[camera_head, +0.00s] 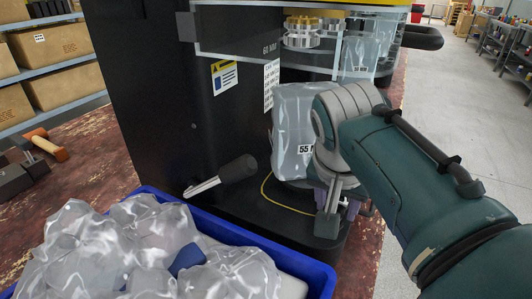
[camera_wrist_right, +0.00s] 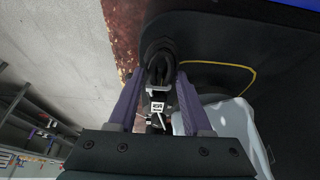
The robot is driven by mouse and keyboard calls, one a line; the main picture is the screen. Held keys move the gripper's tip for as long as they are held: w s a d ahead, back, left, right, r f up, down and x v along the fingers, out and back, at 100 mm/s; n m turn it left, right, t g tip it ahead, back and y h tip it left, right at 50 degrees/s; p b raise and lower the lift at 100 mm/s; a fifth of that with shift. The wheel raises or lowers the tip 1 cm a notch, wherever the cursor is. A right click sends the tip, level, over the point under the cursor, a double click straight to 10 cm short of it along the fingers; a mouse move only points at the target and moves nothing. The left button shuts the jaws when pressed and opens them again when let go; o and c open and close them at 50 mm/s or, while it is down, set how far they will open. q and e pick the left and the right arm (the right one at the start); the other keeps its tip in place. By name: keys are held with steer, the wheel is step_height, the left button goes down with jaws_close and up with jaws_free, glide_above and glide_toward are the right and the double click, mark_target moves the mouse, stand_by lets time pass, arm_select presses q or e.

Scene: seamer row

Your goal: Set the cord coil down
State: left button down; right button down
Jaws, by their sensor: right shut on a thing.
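My right gripper (camera_head: 335,205) reaches down over the black base of the machine, near its front right corner. In the right wrist view, its two purple fingers (camera_wrist_right: 160,82) are shut on a black cord coil (camera_wrist_right: 159,60). A small white label hangs below the coil between the fingers. In the head view the coil is mostly hidden by the gripper. I cannot tell whether it touches the surface below. My left gripper is not in view.
A clear bag-like block marked 55 (camera_head: 292,135) stands beside my right gripper. A thin yellow line (camera_head: 275,205) curves over the black base. A black-handled tool (camera_head: 235,172) lies left of it. A blue crate (camera_head: 325,278) of clear bags fills the front.

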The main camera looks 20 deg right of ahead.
steer(key=shift+s+f, duration=0.1)
steer(key=shift+f, duration=0.2)
steer(key=shift+c, duration=1.7)
jaws_free()
steer(key=shift+f, duration=0.1)
